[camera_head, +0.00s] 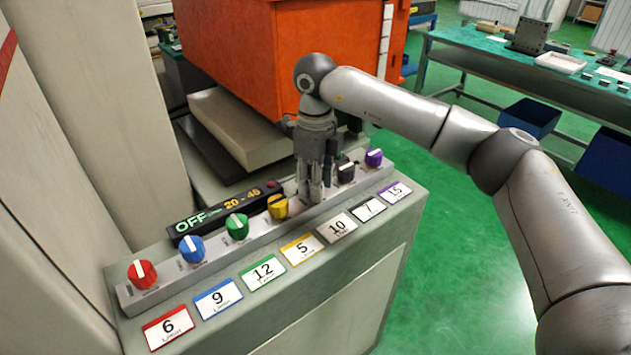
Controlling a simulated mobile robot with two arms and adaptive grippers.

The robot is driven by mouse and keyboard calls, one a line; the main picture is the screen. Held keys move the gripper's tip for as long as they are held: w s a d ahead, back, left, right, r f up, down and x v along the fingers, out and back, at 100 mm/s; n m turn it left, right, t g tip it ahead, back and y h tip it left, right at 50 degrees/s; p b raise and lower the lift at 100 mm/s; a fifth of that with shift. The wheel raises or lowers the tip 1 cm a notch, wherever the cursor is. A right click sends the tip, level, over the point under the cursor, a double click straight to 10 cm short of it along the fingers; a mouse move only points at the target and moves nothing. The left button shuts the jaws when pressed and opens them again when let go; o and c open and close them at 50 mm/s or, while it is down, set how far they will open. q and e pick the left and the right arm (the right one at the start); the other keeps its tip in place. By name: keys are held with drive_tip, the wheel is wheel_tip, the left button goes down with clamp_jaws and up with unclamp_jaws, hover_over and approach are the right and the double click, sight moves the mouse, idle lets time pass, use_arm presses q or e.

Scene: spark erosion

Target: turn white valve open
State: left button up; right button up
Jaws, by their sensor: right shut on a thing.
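A row of coloured valve knobs sits on a grey rail (165,290) on top of a machine cabinet. My right gripper (314,190) points down onto the rail between the yellow knob (278,206) and the black knob (346,171). It is shut on the knob at that place, behind the white-framed label reading 10 (338,228). This is where the white valve would sit, but the fingers hide it, so its turn position cannot be seen. My right arm comes in from the right. My left gripper is not in view.
Red (141,273), blue (191,249), green (237,227) and purple (374,157) knobs stand along the same rail. A dark display (225,212) reading OFF and 20-45 lies behind them. An orange machine body (235,45) rises behind. A green-topped bench (480,50) stands at right.

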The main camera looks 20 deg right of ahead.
drive_tip(key=shift+r, duration=0.1)
drive_tip(key=o, duration=1)
drive_tip(key=shift+o, duration=0.2)
wheel_tip(320, 180, up, 12)
